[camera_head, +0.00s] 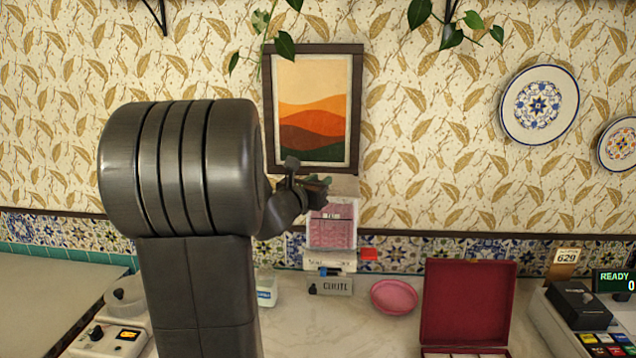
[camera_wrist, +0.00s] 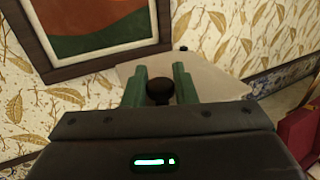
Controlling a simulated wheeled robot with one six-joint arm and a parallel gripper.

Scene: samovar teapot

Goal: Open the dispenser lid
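The dispenser (camera_head: 332,230) stands against the tiled wall, with a pink panel on its front and a pale lid (camera_head: 345,187) on top. In the wrist view the pale lid (camera_wrist: 215,82) spreads beyond my fingers, and a round black knob (camera_wrist: 160,91) shows between them. My gripper (camera_head: 316,188) is at the top left of the dispenser.
A framed picture (camera_head: 312,108) hangs close behind the gripper. A pink dish (camera_head: 394,297) and an open red box (camera_head: 468,300) are to the dispenser's right. A cash register (camera_head: 580,325) stands at far right. My arm hides much of the counter's left.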

